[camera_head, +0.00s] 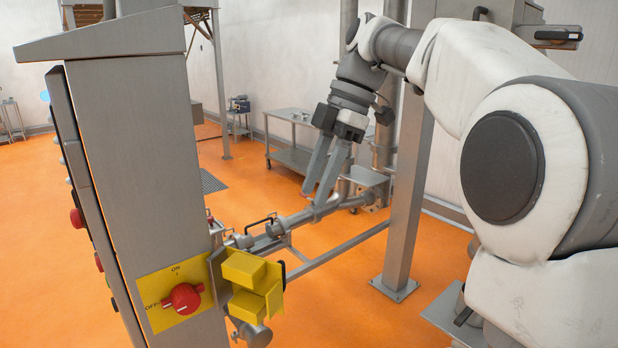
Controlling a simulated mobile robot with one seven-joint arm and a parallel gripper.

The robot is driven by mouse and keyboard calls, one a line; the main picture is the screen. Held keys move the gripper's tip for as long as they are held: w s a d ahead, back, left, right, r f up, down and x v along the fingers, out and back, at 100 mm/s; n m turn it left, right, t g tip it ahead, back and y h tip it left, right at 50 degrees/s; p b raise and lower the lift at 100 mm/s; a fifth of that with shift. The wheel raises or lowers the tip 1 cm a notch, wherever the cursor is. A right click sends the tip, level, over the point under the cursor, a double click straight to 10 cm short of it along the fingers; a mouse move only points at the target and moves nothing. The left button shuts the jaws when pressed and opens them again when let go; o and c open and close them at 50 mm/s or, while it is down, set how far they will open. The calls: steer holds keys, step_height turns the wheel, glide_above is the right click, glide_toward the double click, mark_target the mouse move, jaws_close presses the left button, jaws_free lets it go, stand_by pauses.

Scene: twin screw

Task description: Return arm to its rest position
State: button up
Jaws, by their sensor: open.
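My arm comes in from the right side of the head view and reaches out over the steel piping. My gripper (322,188) hangs at the end of the arm with its two long grey fingers pointing down. The fingers are apart, and nothing shows between them. The fingertips are close to a horizontal steel pipe (330,206); I cannot tell whether they touch it.
A steel control cabinet (135,150) with a red rotary switch (182,298) and yellow boxes (250,272) stands at the left. A steel post (408,190) rises beside my arm. A steel cart (290,150) stands behind.

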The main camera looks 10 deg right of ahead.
steer(key=s+d+f+m+t+h+b, duration=0.2)
steer(key=s+f+m+t+b, duration=0.1)
steer(key=s+f+m, duration=0.6)
steer(key=s+d+f+m+t+h+b, duration=0.2)
steer(key=s+d+f+m+t+b, duration=0.1)
steer(key=s+f+m, duration=0.7)
step_height(320, 180, down, 2)
steer(key=shift+s+d+f+m+t+b, duration=0.35)
steer(key=shift+m+b, duration=0.3)
steer(key=shift+m, duration=0.45)
steer(key=shift+a+r, duration=0.1)
steer(key=shift+a, duration=0.05)
